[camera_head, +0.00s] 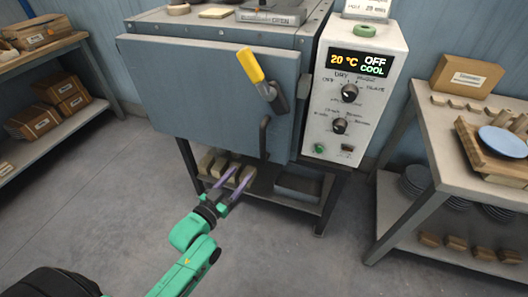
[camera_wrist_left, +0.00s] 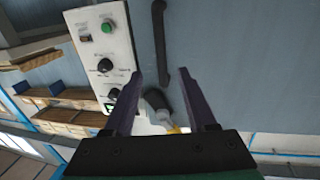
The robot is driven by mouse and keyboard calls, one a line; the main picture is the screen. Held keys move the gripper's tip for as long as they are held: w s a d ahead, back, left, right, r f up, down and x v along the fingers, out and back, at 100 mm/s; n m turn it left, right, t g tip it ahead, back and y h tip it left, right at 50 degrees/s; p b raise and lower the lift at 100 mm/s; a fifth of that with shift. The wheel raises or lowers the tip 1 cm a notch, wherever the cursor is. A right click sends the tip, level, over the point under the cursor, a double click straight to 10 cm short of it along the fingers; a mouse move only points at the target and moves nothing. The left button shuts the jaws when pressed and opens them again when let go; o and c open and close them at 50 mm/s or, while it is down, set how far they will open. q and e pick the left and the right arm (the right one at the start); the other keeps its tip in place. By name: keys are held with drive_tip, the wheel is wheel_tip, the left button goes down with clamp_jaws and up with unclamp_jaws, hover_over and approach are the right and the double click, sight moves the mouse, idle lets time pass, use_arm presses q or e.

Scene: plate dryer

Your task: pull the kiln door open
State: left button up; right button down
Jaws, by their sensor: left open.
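The kiln door (camera_head: 190,90) is a blue-grey panel on the kiln's front and looks shut. A dark vertical bar handle (camera_head: 264,138) is at its lower right. A latch lever with a yellow grip (camera_head: 250,65) points up and left above the handle. My left gripper (camera_head: 241,173) is open and empty, below and left of the handle in the head view. In the left wrist view, the bar handle (camera_wrist_left: 160,42) and the latch's dark base (camera_wrist_left: 156,100) appear between the fingers (camera_wrist_left: 163,75), apart from them. My right gripper is not in view.
A control box (camera_head: 355,95) right of the door reads 20 °C, OFF, COOL. Under the kiln, a stand shelf (camera_head: 290,204) holds blocks and a grey bin. A table (camera_head: 450,170) with a blue plate is right; shelves (camera_head: 60,120) with boxes are left. The front floor is clear.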

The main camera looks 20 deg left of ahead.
sight(261, 148)
use_arm(q)
drive_tip(key=x, duration=1.4)
drive_tip(key=shift+a+r, duration=0.1)
drive_tip(key=shift+r, duration=0.2)
drive_tip(key=shift+w, duration=0.3)
clamp_jaws()
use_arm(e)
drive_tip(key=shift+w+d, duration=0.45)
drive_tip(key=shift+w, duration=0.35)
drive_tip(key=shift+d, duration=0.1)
